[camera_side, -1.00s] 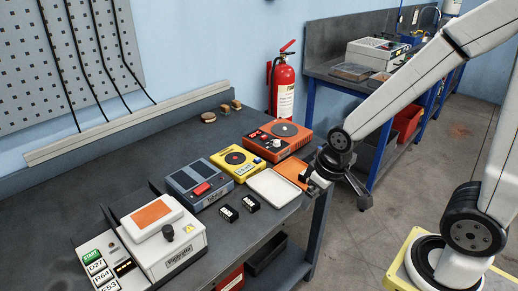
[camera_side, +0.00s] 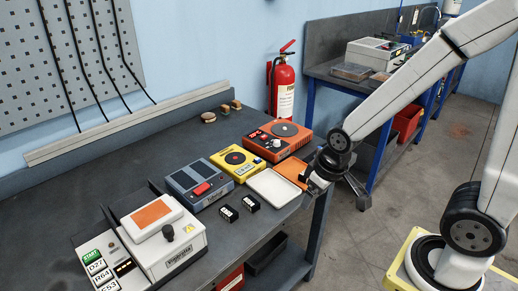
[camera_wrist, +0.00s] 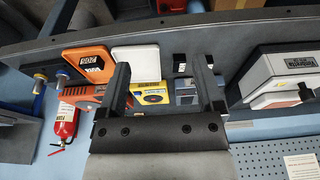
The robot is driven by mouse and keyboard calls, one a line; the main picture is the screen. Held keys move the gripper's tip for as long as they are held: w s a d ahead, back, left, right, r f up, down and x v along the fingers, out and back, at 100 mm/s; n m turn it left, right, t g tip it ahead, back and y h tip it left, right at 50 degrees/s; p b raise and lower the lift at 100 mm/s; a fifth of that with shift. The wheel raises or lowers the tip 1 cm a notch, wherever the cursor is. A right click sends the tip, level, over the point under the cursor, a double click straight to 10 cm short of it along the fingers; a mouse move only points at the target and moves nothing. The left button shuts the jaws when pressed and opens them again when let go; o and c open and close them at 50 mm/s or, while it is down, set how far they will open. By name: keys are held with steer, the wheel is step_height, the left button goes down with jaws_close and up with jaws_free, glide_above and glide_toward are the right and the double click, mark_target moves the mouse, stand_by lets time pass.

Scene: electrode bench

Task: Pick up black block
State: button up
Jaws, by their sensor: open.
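Two small black blocks with white labels lie side by side on the dark bench in the side view, one nearer the white machine (camera_side: 228,214) and one nearer the white tray (camera_side: 250,203). In the wrist view, one black block (camera_wrist: 179,66) shows between the fingers, and another dark block (camera_wrist: 209,60) is by the right fingertip. My gripper (camera_side: 311,181) is at the bench's right edge, beyond the white tray, apart from both blocks. Its two fingers (camera_wrist: 160,66) are spread with nothing held between them. Its fingertips are hard to make out in the side view.
A white tray (camera_side: 272,187) and an orange tray (camera_side: 294,168) lie between my gripper and the blocks. Behind are a blue-grey device (camera_side: 198,184), a yellow device (camera_side: 238,163) and an orange device (camera_side: 278,140). A white machine (camera_side: 163,236) stands left. Bench in front of the blocks is clear.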

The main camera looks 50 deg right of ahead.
mark_target(255, 204)
steer(key=w+a+f+t, duration=0.1)
steer(key=w+f+t, duration=0.1)
steer(key=w, duration=0.1)
steer(key=w+a+f+t, duration=0.1)
steer(key=w+f+t, duration=0.1)
steer(key=w+f, duration=0.1)
steer(key=w+a+f+m+t, duration=0.1)
steer(key=w+f+t, duration=0.1)
steer(key=w+f, duration=0.1)
steer(key=shift+w+a+t, duration=0.2)
steer(key=shift+w+t, duration=0.05)
steer(key=shift+t, duration=0.05)
steer(key=shift+w+a+f+t+h, duration=0.1)
steer(key=shift+w+f+t+h, duration=0.1)
steer(key=shift+f+t, duration=0.25)
steer(key=shift+w+a+f+t+h, duration=0.1)
steer(key=shift+f+t+h, duration=0.15)
steer(key=shift+t, duration=0.3)
steer(key=shift+f+t+h, duration=0.25)
steer(key=shift+f+t, duration=0.1)
steer(key=shift+t, duration=0.65)
steer(key=shift+x, duration=1.25)
steer(key=shift+d, duration=0.1)
steer(key=shift+x, duration=2.55)
